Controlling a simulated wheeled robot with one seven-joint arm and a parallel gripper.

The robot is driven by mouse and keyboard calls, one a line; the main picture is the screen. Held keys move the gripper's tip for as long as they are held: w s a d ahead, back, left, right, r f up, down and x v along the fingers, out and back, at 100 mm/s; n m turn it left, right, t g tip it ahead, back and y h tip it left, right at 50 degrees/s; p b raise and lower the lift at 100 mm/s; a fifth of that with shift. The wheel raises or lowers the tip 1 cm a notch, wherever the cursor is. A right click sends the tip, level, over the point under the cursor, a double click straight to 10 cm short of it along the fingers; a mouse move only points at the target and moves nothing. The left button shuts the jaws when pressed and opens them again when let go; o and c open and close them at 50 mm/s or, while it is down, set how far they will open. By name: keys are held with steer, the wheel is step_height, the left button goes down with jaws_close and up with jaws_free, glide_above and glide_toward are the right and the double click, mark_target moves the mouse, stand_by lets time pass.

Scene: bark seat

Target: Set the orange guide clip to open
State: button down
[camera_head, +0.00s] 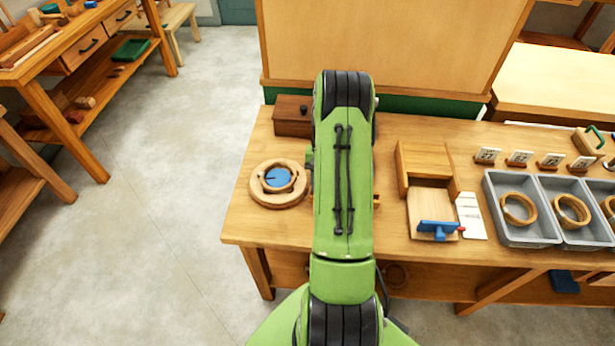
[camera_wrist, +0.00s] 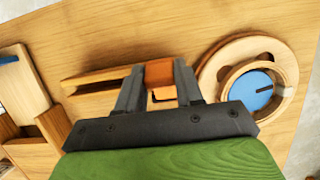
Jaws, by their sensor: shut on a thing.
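The orange guide clip (camera_wrist: 160,73) shows in the wrist view between the two grey fingers of my gripper (camera_wrist: 159,68), which is shut on it. The clip sits at the right end of a grooved wooden piece (camera_wrist: 92,82). A dark bent edge shows just below the clip; its underside is hidden by my gripper. In the head view my green arm covers the clip and my gripper. I cannot tell from these views whether the clip is set open or closed.
A round wooden base (camera_head: 262,197) with a ring and blue disc (camera_head: 278,178) stands close beside my gripper. A wooden box (camera_head: 424,160) with a blue handle (camera_head: 438,228) and grey trays (camera_head: 520,232) with rings lie to the right. A brown box (camera_head: 292,115) stands behind.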

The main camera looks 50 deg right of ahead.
steer(key=shift+w+d+r+g+y+p, duration=0.25)
steer(key=shift+w+r+g+y+p, duration=0.05)
steer(key=shift+y, duration=0.1)
steer(key=shift+w+d+g+y, duration=0.2)
steer(key=shift+d+g+y, duration=0.2)
steer(key=shift+g+y, duration=0.15)
steer(key=shift+w+d+r+g+y+b, duration=0.15)
steer(key=shift+g+y+b, duration=0.1)
steer(key=shift+y+b, duration=0.15)
steer(key=shift+w+d+f+g+y+b, duration=0.1)
steer(key=shift+d+g+y+b, duration=0.05)
steer(key=shift+g+y+b, duration=0.15)
steer(key=shift+w+d+r+g+y+b, duration=0.2)
steer(key=shift+g+y+b, duration=0.1)
steer(key=shift+y+b, duration=0.2)
steer(key=shift+r, duration=0.1)
steer(key=c, duration=0.7)
jaws_free()
steer(key=shift+r, duration=0.1)
